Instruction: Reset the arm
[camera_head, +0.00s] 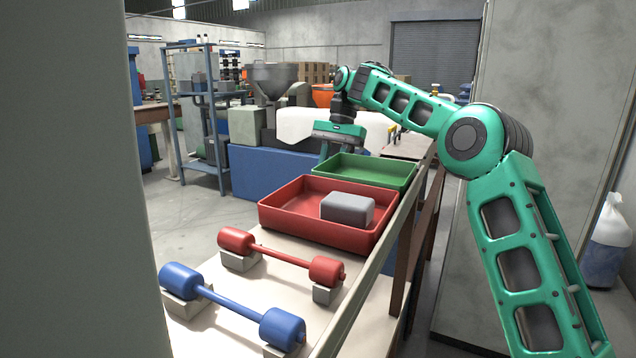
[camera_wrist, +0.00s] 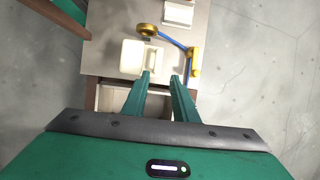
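My green arm reaches from the lower right over the table edge, bent at the elbow, with its wrist above the far end of the trays in the head view. My gripper (camera_head: 326,152) hangs downward behind the green tray (camera_head: 390,182), its fingertips partly hidden by the tray. In the wrist view, the two green fingers of my gripper (camera_wrist: 160,76) stand apart with nothing between them. Below them, a table (camera_wrist: 108,45) holds a cream block (camera_wrist: 140,58) and a blue rod (camera_wrist: 172,37) with gold ends.
A red tray (camera_head: 286,208) holding a grey block (camera_head: 347,208) stands before the green tray. Nearer are a red spool (camera_head: 283,256) and a blue spool (camera_head: 232,304), each resting on grey supports. A grey wall (camera_head: 560,110) stands at the right; open floor lies left.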

